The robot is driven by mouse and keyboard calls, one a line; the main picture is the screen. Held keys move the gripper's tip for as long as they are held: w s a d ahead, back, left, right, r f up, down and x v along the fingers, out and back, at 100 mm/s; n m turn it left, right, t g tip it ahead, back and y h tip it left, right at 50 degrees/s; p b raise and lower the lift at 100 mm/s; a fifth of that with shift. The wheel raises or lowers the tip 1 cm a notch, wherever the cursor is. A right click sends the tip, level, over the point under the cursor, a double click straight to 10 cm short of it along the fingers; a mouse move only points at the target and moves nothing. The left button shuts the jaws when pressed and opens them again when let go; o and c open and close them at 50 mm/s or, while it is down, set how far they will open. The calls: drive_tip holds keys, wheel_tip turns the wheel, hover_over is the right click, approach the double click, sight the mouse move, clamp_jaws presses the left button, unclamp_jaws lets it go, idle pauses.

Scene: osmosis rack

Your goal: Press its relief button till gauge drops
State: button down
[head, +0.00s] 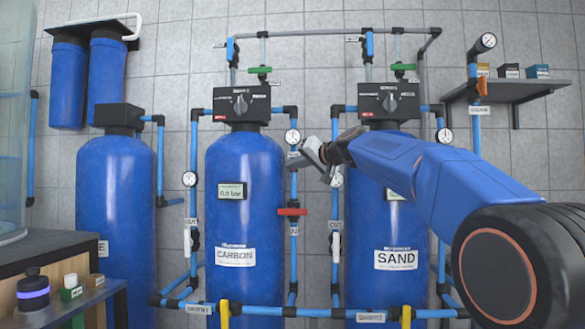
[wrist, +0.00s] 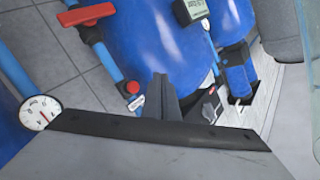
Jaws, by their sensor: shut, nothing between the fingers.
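In the head view, my gripper (head: 312,154) is shut and empty, in front of the pipe at the right side of the blue CARBON tank (head: 243,200). A round white gauge (head: 293,136) sits on that pipe just above the fingertips. In the wrist view, the shut fingers (wrist: 162,88) point at the pipework. A small red button (wrist: 133,88) with a label lies close left of the fingertips; whether they touch cannot be told. A white gauge (wrist: 40,112) is at the lower left. The button is not clear in the head view.
The blue SAND tank (head: 385,220) stands behind my arm. A red valve handle (head: 292,211) is below my gripper; a red handle also shows in the wrist view (wrist: 85,14). A CARBON tank display (head: 232,191) seems to read 0.0 bar. A shelf (head: 510,91) is upper right.

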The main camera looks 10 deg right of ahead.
drive_tip(key=w+d, duration=0.2)
drive_tip(key=w, duration=0.4)
drive_tip(key=shift+w, duration=0.15)
idle(2.1)
drive_tip(key=shift+w+d, duration=0.15)
drive_tip(key=shift+w, duration=0.15)
drive_tip(key=shift+w+d, duration=0.15)
drive_tip(key=shift+w, duration=0.3)
idle(1.7)
drive_tip(key=shift+s, duration=0.1)
drive_tip(key=shift+s+a, duration=0.3)
drive_tip(key=shift+s, duration=0.45)
drive_tip(key=shift+s, duration=0.1)
drive_tip(key=shift+s+a, duration=0.25)
drive_tip(key=shift+s, duration=0.5)
drive_tip(key=shift+s+a, duration=0.25)
drive_tip(key=shift+s, duration=0.55)
drive_tip(key=shift+s+a, duration=0.25)
drive_tip(key=shift+s, duration=0.5)
